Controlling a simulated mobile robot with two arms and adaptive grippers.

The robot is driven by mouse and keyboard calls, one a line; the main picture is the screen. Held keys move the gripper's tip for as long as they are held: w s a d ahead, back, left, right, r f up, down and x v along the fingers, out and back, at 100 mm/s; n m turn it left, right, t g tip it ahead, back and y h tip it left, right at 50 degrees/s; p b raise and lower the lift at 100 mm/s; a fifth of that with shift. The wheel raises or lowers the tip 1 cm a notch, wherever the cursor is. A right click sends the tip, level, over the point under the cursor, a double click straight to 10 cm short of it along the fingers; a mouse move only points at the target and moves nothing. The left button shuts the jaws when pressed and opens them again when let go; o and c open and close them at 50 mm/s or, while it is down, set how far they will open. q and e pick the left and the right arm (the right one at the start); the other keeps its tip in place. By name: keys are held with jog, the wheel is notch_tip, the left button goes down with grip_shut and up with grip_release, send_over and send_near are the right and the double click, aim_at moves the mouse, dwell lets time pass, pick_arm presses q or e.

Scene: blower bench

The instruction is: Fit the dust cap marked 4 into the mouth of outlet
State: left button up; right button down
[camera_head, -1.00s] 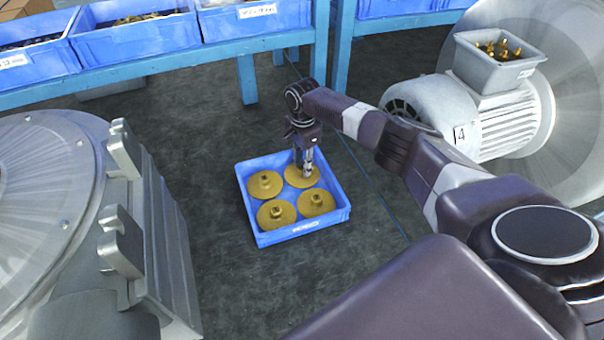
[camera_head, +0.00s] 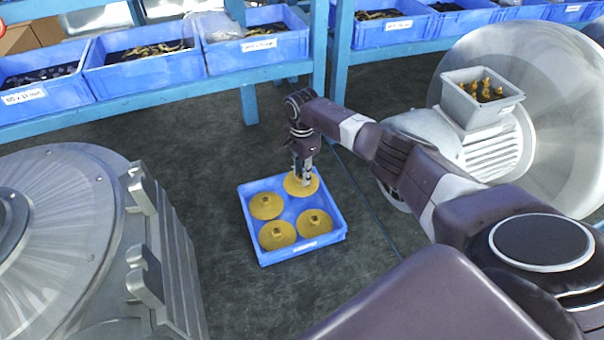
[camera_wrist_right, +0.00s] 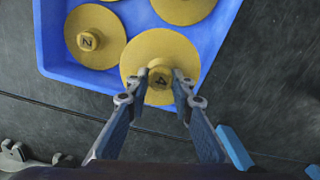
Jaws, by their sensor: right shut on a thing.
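The brass-coloured round dust cap marked 4 (camera_head: 297,189) is at the back right of a blue tray (camera_head: 326,243), overlapping its back rim in the head view. My right gripper (camera_head: 305,182) points down and is shut on the cap's central knob. The cap looks slightly raised above the other caps. I cannot make out the outlet's mouth; my right arm covers part of the right-hand blower. My left gripper is not in view.
Three more caps lie in the tray, one marked 2 (camera_wrist_right: 88,40). A grey machine (camera_head: 75,240) stands left, a blower motor (camera_head: 490,150) with a grey bin (camera_head: 482,97) right. Blue shelves (camera_head: 180,93) with bins stand behind. Dark floor is clear around the tray.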

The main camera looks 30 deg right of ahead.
notch_tip(320, 180, up, 8)
jog(key=p, duration=0.8)
jog(key=shift+r, duration=2.8)
jog(key=shift+b, duration=0.3)
